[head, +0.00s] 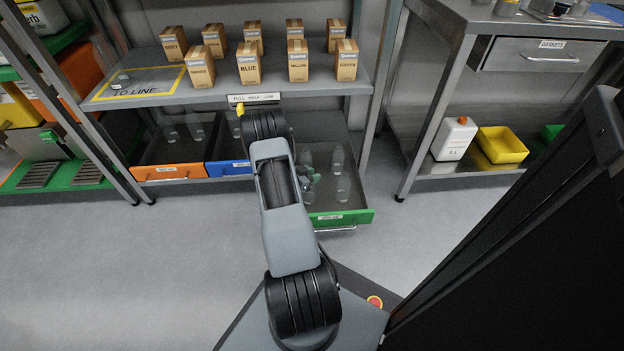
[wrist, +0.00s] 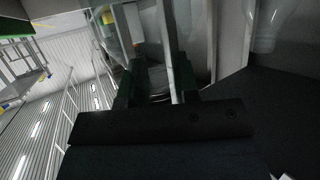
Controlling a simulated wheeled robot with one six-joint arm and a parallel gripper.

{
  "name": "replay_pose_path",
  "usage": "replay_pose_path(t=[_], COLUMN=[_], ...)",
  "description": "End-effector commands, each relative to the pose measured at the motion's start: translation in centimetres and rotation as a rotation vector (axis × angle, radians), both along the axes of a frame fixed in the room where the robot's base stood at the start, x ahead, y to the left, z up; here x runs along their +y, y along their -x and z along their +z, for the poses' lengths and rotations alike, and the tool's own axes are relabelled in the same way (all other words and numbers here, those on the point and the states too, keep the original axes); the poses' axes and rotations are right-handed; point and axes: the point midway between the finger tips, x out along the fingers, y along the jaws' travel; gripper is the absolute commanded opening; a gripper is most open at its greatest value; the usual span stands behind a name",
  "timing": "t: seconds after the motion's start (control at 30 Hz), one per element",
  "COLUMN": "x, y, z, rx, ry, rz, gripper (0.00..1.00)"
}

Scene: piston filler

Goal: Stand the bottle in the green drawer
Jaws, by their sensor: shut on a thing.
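The green drawer (head: 358,216) is pulled out at the bottom right of the shelf rack. Clear bottles (head: 338,158) stand in it, and one stands near its front (head: 343,187). My gripper (head: 309,178) is low over the left part of the drawer, partly hidden behind my arm. In the wrist view my dark green fingers (wrist: 157,85) are closed around a clear, greyish thing, which looks like the bottle (wrist: 156,78). Its base is hidden, so I cannot tell whether it touches the drawer floor. Another clear bottle (wrist: 270,22) shows at the upper right of the wrist view.
An orange drawer (head: 168,172) and a blue drawer (head: 228,168), both with clear bottles, are to the left. Several small cartons (head: 248,66) stand on the shelf above. A steel bench (head: 465,30) with a yellow bin (head: 502,145) is at right. The floor in front is clear.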

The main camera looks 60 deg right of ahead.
Motion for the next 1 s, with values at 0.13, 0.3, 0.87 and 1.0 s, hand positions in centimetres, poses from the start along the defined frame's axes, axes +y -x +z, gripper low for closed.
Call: replay_pose_path(t=[0.13,0.3,0.87,1.0], x=[-0.03,-0.02,-0.01,0.19], y=[-0.04,-0.04,-0.03,-0.13], z=[-0.07,-0.20,-0.37,0.22], rx=[-0.001,-0.001,-0.001,0.000], ry=[0.001,0.001,0.001,0.001], rz=[0.001,0.000,0.000,0.001], gripper=[0.00,0.00,0.54,0.54])
